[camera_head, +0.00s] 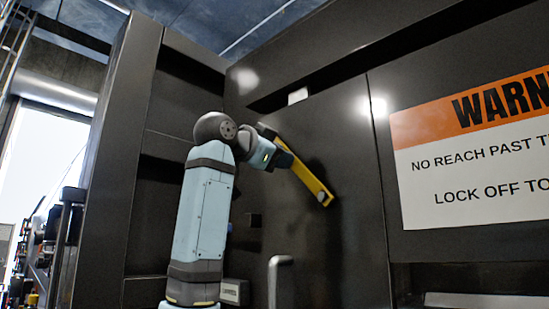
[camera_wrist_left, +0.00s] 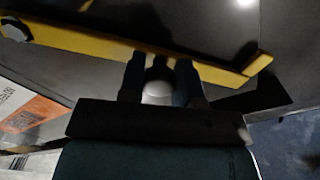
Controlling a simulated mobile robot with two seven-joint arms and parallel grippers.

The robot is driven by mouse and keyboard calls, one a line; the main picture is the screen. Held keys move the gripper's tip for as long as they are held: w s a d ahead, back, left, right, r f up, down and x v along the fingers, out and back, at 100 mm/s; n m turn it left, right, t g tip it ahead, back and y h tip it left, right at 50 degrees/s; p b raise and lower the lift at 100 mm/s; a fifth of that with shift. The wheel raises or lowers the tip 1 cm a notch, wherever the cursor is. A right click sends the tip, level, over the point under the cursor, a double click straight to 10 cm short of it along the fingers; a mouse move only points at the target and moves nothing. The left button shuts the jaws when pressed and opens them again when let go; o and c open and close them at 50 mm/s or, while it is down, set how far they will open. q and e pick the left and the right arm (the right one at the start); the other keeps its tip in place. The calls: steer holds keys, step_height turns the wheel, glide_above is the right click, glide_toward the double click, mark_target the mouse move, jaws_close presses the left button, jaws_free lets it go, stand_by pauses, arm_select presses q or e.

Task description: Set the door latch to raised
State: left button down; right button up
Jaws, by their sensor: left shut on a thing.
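The door latch is a yellow bar (camera_head: 308,177) on the dark compactor door. In the head view it slants from upper left, at my gripper, down to a round pivot at lower right. My left gripper (camera_head: 283,158) is at the bar's upper left end and is shut on it; the fingers are partly hidden. In the left wrist view the yellow bar (camera_wrist_left: 95,38) runs across the top, with the pivot at far left. The two fingers of my left gripper (camera_wrist_left: 159,75) reach up to the bar nearer its right end. My right gripper is not in view.
An orange and white warning sign (camera_head: 470,150) is on the panel at right. A grey upright handle (camera_head: 280,280) stands out below the latch. A dark upright frame (camera_head: 125,150) is left of my arm. The door face around the bar looks clear.

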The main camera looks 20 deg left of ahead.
arm_select(q)
steer(key=shift+s+d+r, duration=0.1)
steer(key=shift+d+r, duration=0.05)
steer(key=shift+r, duration=0.15)
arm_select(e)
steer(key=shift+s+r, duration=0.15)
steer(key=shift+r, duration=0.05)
arm_select(q)
steer(key=shift+m, duration=0.3)
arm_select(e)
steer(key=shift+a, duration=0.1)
arm_select(q)
steer(key=c, duration=0.8)
jaws_free()
steer(key=shift+d, duration=0.1)
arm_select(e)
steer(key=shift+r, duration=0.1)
arm_select(q)
steer(key=shift+s, duration=0.15)
steer(key=b+v, duration=0.2)
steer(key=v, duration=1.1)
steer(key=shift+s, duration=0.25)
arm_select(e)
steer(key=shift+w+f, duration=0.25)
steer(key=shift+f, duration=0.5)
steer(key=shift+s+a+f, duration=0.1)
